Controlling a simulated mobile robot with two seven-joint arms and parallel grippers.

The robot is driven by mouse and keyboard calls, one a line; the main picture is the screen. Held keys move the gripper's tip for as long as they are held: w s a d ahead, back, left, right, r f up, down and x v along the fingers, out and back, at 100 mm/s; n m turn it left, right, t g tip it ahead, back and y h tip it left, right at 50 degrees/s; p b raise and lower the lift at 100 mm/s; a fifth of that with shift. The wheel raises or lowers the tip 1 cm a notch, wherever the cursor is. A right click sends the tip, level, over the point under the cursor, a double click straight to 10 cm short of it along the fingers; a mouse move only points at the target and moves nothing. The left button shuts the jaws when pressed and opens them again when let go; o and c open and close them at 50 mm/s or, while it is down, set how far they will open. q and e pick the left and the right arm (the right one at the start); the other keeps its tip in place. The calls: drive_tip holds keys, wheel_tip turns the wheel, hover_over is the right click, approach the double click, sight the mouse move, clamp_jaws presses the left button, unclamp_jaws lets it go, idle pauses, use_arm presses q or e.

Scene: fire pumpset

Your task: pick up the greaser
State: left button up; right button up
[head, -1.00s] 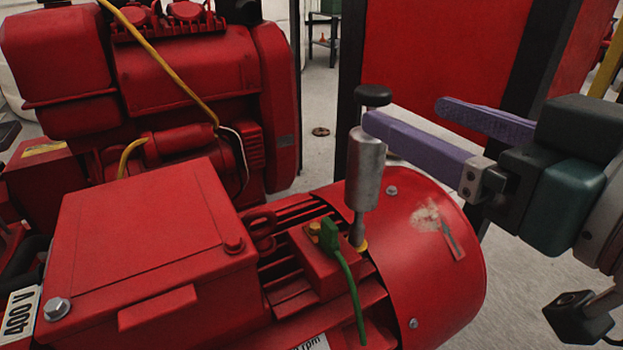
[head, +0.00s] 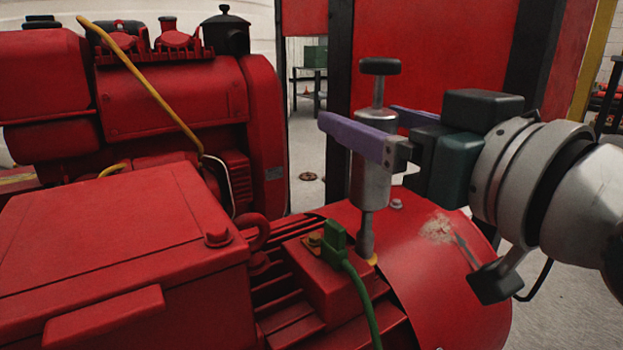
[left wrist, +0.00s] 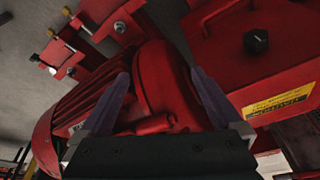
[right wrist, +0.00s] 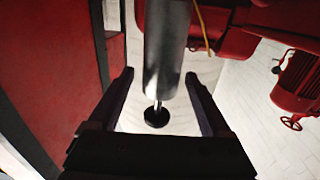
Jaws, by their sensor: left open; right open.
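The greaser (head: 371,187) is a silver cylinder with a rod and a black T-handle. It stands upright on the red electric motor (head: 465,290), its thin lower end at a yellow fitting. My right gripper (head: 360,116) is open at the upper body, one purple finger in front and the other behind. The right wrist view shows the greaser (right wrist: 165,50) between the spread fingers (right wrist: 160,76); contact cannot be told. My left gripper (left wrist: 161,76) is open and empty over red machinery, outside the head view.
A green plug and cable (head: 345,255) sit on the motor close to the greaser's foot. A red engine (head: 180,90) with a yellow hose stands at the back left. A red panel (head: 430,60) with dark posts rises behind the greaser. Pale floor shows between.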

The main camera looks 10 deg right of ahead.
drive_tip(key=b+x, duration=0.1)
drive_tip(key=x, duration=0.2)
drive_tip(key=shift+w, duration=0.2)
drive_tip(key=shift+f, duration=0.1)
clamp_jaws()
idle(0.4)
